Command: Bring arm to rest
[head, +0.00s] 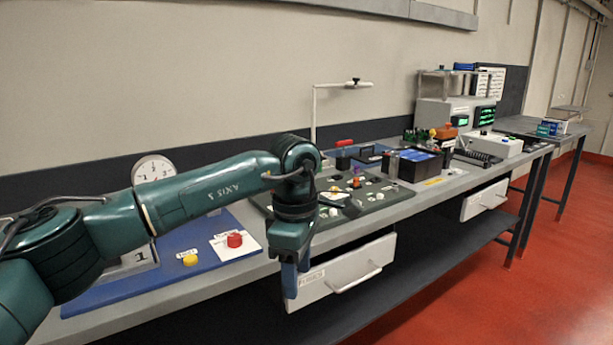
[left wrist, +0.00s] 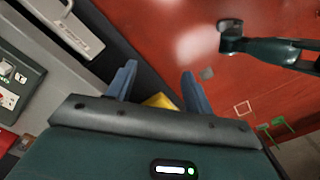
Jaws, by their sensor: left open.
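My left arm comes in from the left in the head view, reaching over the workbench (head: 190,290). Its left gripper (head: 290,278) points down in front of the bench's front edge, beside an opened drawer (head: 345,272). In the left wrist view the two blue fingers (left wrist: 158,88) stand apart with nothing held between them. A yellow patch shows behind their bases; I cannot tell what it is. A teal arm part (left wrist: 270,48), apparently of my right arm, shows at the upper right there. The right fingers cannot be made out.
A dark panel with small parts (head: 375,200) and a blue board with a red button (head: 235,240) lie on the bench. A black battery-like box (head: 415,165) stands behind. A second drawer (head: 485,200) is also pulled out. The red floor (head: 490,300) at right is clear.

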